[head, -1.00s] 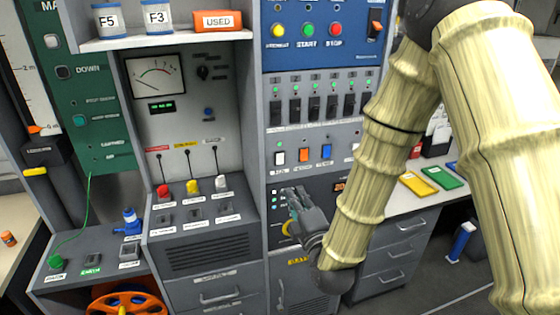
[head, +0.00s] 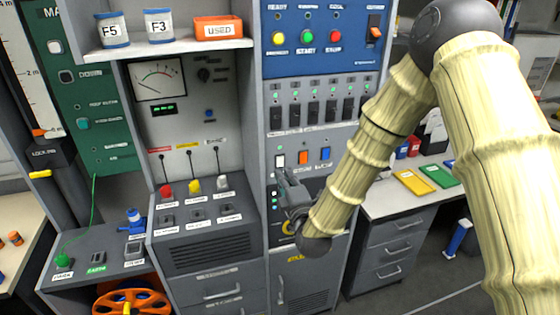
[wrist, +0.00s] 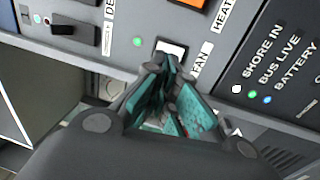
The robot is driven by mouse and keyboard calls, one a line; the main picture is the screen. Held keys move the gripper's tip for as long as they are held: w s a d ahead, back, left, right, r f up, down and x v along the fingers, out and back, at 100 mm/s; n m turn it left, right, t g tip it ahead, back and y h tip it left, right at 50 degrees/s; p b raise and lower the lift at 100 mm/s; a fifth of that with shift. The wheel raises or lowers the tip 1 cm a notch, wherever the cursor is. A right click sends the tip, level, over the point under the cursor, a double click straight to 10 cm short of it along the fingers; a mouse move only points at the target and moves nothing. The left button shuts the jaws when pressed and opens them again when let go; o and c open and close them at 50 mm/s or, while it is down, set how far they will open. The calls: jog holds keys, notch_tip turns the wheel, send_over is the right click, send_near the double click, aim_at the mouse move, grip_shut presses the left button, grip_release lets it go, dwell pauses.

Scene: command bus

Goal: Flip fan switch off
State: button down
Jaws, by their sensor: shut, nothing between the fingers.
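The fan switch (head: 280,160) is a white rocker on the grey panel below the row of black breakers, left of an orange and a blue rocker. In the wrist view the white fan switch (wrist: 171,48) sits beside a label reading FAN. My gripper (head: 281,174) is shut and empty, with its tips just below the switch in the head view. In the wrist view my gripper (wrist: 160,66) reaches the switch's near edge and hides part of it. I cannot tell whether the tips touch it or which way the rocker is tilted.
The orange rocker (head: 303,157) and blue rocker (head: 325,154) stand close to the right. Black breakers (head: 296,114) are just above. A console with red, yellow and white knobs (head: 194,186) juts out at the left. A shelf (head: 165,47) overhangs the upper left.

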aim_at(277, 160)
jog(key=p+x, duration=0.2)
jog(key=x, duration=0.2)
jog(key=shift+w+r, duration=0.1)
jog(key=shift+w, duration=0.1)
jog(key=shift+w+a, duration=0.1)
jog(key=shift+w, duration=0.05)
jog(key=shift+w, duration=0.1)
jog(key=shift+w+a+b, duration=0.1)
jog(key=shift+w+b, duration=0.05)
jog(key=shift+b, duration=0.4)
